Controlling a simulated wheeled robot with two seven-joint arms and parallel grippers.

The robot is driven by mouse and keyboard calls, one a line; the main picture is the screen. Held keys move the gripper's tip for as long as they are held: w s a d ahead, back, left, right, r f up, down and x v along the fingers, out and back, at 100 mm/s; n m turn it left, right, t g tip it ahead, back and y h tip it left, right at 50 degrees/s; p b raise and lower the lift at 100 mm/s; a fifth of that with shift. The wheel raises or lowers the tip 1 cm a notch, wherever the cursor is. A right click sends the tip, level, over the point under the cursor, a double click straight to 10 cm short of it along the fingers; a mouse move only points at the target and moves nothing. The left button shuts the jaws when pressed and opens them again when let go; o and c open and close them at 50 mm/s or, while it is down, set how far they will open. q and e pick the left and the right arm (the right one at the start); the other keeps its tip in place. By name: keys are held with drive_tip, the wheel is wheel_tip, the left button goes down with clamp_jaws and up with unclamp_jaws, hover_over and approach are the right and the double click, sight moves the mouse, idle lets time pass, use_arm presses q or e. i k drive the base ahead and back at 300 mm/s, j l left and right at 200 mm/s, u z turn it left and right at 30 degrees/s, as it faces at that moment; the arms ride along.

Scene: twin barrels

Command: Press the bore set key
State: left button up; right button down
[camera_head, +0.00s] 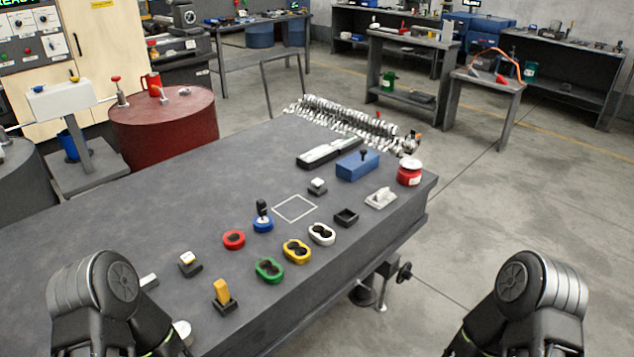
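I cannot tell by any label which piece is the bore set key. On the dark workbench (120,205), small key-like pieces on dark bases show: a white-topped one (318,185) near the middle, a cream-topped one (188,261) at the front left, and an upright yellow one (223,293) at the front edge. A light grey switch-like piece (380,198) lies near the right end. Only black links of my two arms show at the bottom corners. Neither gripper is in view, so nothing is seen touching these pieces.
A blue block (357,164), red jar (409,172) and metal crankshaft-like part (352,121) stand further back.

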sight(317, 182)
drive_tip(key=u, duration=0.45)
drive_tip(key=l+u, duration=0.3)
drive_tip(key=u, duration=0.15)
drive_tip(key=l+u, duration=0.7)
drive_tip(key=u, duration=0.25)
drive_tip(key=k+l, duration=0.15)
drive_tip(key=l, duration=0.2)
drive_tip(key=k+l+u, duration=0.15)
drive_tip(key=l, duration=0.25)
drive_tip(key=k+l, duration=0.1)
drive_tip(key=l, duration=0.25)
drive_tip(key=k+l+u, duration=0.15)
drive_tip(key=l, duration=0.15)
